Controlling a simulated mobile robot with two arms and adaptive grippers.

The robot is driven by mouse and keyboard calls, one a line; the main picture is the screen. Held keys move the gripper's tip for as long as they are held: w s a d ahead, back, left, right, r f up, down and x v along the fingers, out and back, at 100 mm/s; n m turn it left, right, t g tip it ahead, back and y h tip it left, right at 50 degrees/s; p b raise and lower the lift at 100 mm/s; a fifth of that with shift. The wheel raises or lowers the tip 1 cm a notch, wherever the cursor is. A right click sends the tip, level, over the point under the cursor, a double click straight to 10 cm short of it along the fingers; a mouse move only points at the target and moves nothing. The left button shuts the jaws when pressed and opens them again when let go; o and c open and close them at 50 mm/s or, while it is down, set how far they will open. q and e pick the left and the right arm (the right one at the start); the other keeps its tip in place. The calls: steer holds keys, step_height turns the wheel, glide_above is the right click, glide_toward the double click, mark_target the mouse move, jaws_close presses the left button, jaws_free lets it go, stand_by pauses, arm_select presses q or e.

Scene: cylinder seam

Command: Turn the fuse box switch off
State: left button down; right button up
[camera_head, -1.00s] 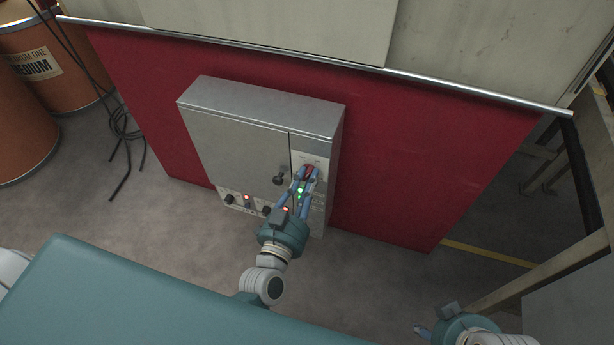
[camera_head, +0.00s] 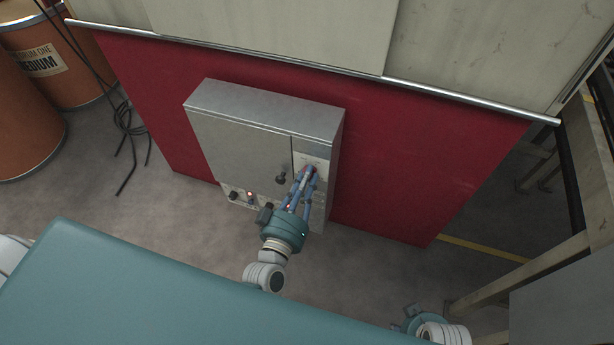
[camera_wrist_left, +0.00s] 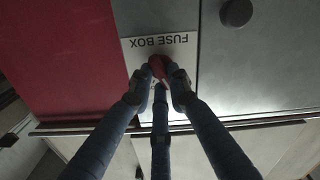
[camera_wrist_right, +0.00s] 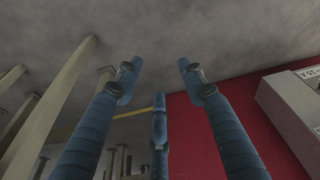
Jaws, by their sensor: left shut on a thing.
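The fuse box (camera_head: 235,145) is a grey metal cabinet against the red wall panel, with a narrow section on its right side. The red switch (camera_wrist_left: 158,68) shows in the left wrist view on a light plate labelled FUSE BOX (camera_wrist_left: 165,42), which appears upside down. My left gripper (camera_head: 307,174) is at this switch, its blue fingers shut on the red handle; it also shows in the left wrist view (camera_wrist_left: 166,82). The fingers hide part of the switch. My right gripper (camera_wrist_right: 158,75) is open and empty in the right wrist view, away from the box.
A dark knob (camera_head: 281,179) sticks out of the cabinet door, with small knobs and a red light (camera_head: 250,194) below it. Orange drums (camera_head: 60,60) and black cables (camera_head: 128,130) are at the left. A beam frame (camera_head: 530,255) stands at the right.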

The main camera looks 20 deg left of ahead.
arm_select(q)
steer(key=shift+n, duration=0.4)
arm_select(e)
steer(key=shift+s+f, duration=0.15)
steer(key=shift+f, duration=0.3)
arm_select(q)
steer(key=c, duration=1.6)
jaws_free()
steer(key=shift+c, duration=0.2)
steer(key=s, duration=1.2)
steer(key=shift+a, duration=0.2)
